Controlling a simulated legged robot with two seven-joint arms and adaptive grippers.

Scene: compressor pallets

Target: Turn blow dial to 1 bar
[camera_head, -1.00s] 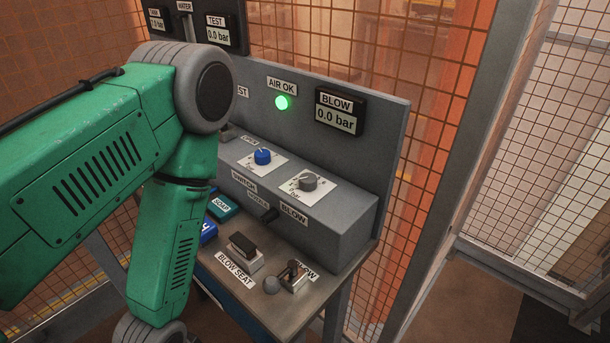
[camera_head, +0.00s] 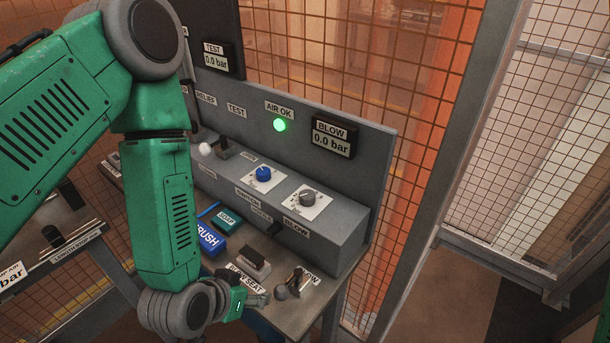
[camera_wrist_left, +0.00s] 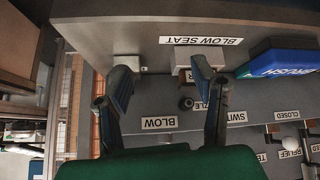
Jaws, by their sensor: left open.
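The blow dial (camera_head: 308,198) is a grey knob on a white scale plate, on the sloped top of the grey console above the BLOW label (camera_head: 297,227). The BLOW display (camera_head: 331,138) above it reads 0.0 bar. My left gripper (camera_head: 258,296) is low at the front edge of the bench, near the BLOW SEAT block, below and in front of the dial and apart from it. In the left wrist view its two fingers (camera_wrist_left: 162,76) are spread with nothing between them. The dial cannot be made out in that view. My right gripper is not in view.
A blue dial (camera_head: 263,174) sits left of the blow dial. The green AIR OK lamp (camera_head: 280,125) is lit. The BLOW SEAT block (camera_head: 254,263), a small lever fixture (camera_head: 295,281) and a blue brush box (camera_head: 208,238) stand on the bench. Mesh fencing is behind.

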